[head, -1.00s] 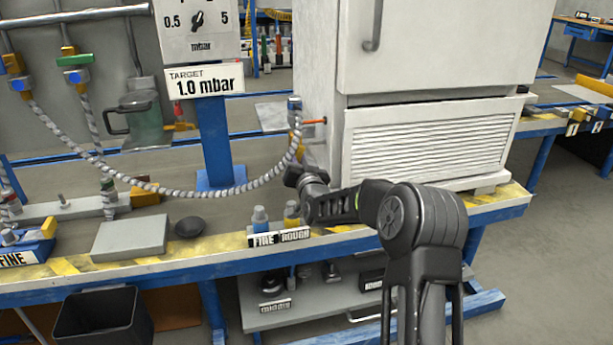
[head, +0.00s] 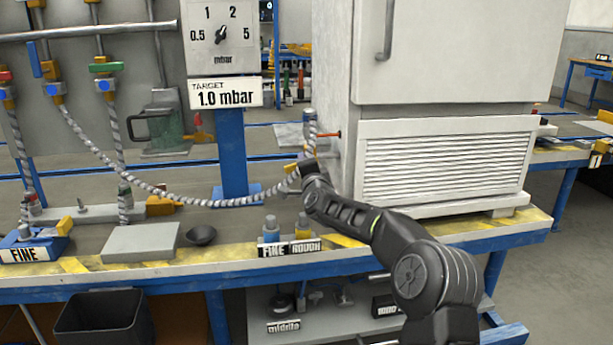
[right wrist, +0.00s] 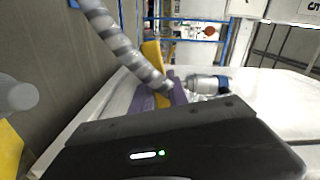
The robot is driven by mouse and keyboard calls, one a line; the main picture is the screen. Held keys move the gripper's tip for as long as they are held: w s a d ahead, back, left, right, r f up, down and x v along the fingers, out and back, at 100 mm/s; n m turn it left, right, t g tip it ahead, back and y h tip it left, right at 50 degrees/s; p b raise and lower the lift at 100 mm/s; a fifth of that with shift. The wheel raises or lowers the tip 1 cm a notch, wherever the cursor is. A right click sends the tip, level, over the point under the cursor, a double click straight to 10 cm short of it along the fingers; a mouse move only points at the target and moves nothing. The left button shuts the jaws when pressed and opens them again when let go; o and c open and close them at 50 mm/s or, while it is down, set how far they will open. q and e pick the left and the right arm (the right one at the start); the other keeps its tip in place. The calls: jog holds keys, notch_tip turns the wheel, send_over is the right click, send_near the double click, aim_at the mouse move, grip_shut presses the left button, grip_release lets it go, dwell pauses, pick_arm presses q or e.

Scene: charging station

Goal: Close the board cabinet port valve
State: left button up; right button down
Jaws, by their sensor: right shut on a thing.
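The white cabinet (head: 445,165) stands on the bench in the head view. On its left side is the port, with a ribbed grey hose (head: 235,200) running to it. A yellow valve handle (right wrist: 153,58) shows at the port in the right wrist view, beside the hose end and a clear, blue-ended fitting (right wrist: 205,84). My right gripper (head: 303,170) is at the port, low on the cabinet's left side. Its purple finger pads (right wrist: 160,98) are shut on the yellow handle. The gripper hides part of the valve in the head view. My left gripper is out of view.
An orange-red rod (head: 328,134) sticks out beside the port. A gauge (head: 222,37) stands above a "TARGET 1.0 mbar" sign (head: 226,93). Small bottles (head: 271,227) stand behind FINE and ROUGH labels. A grey block (head: 141,242) and dark bowl (head: 201,235) lie on the bench.

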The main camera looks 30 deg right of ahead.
jog(key=shift+r+m+b, duration=0.15)
jog(key=shift+m+b, duration=0.4)
jog(key=shift+m, duration=0.55)
jog(key=shift+r+m, duration=0.15)
jog(key=shift+m, duration=0.35)
jog(key=shift+r, duration=0.1)
jog(key=c, duration=1.3)
grip_release()
jog(key=v, duration=0.7)
jog(key=shift+s+a+b, duration=0.15)
jog(key=shift+s+b, duration=0.15)
jog(key=shift+s, duration=0.05)
